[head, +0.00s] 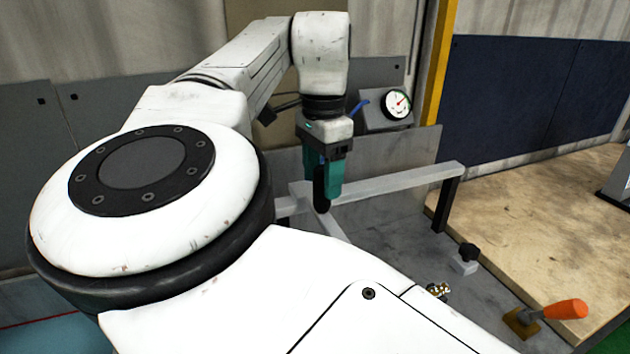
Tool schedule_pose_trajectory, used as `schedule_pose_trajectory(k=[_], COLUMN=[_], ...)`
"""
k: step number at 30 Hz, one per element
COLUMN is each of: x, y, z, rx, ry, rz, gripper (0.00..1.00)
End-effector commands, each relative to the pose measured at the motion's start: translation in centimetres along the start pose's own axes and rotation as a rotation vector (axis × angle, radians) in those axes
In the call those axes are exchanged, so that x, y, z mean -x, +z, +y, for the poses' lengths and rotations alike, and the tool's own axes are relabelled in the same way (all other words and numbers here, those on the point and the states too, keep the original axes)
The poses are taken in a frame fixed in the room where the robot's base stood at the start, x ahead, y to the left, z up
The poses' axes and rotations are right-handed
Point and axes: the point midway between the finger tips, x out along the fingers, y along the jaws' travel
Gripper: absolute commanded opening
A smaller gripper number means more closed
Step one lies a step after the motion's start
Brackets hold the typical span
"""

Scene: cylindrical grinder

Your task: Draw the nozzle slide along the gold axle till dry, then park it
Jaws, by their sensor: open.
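My gripper (326,198), with teal and black parts, points down beside the pale grey rail (400,184) at the back of the grey bench. Its jaws are open, and I see nothing held between them. I cannot tell whether it touches the rail. A small brass-coloured fitting (438,290) shows past the edge of my white arm. I cannot make out a gold axle or the nozzle slide for certain; my arm hides much of the bench. A small blue piece (360,106) sticks out beside the gauge box.
A round dial gauge (397,105) sits on a grey box behind my gripper. The wooden board (545,230) is largely clear.

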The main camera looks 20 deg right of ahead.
Motion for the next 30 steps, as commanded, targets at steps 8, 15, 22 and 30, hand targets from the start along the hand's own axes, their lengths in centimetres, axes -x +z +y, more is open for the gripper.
schedule_pose_trajectory(k=[8,15,22,30], x=[-2.3,-2.5,-2.5,-2.5], y=[0.0,0.0,0.0,0.0], z=[0.0,0.0,0.0,0.0], rx=[0.001,0.000,0.000,0.000], ry=[0.000,0.000,0.000,0.000], rz=[0.001,0.001,0.001,0.001], gripper=[0.59,0.59,0.42,0.16])
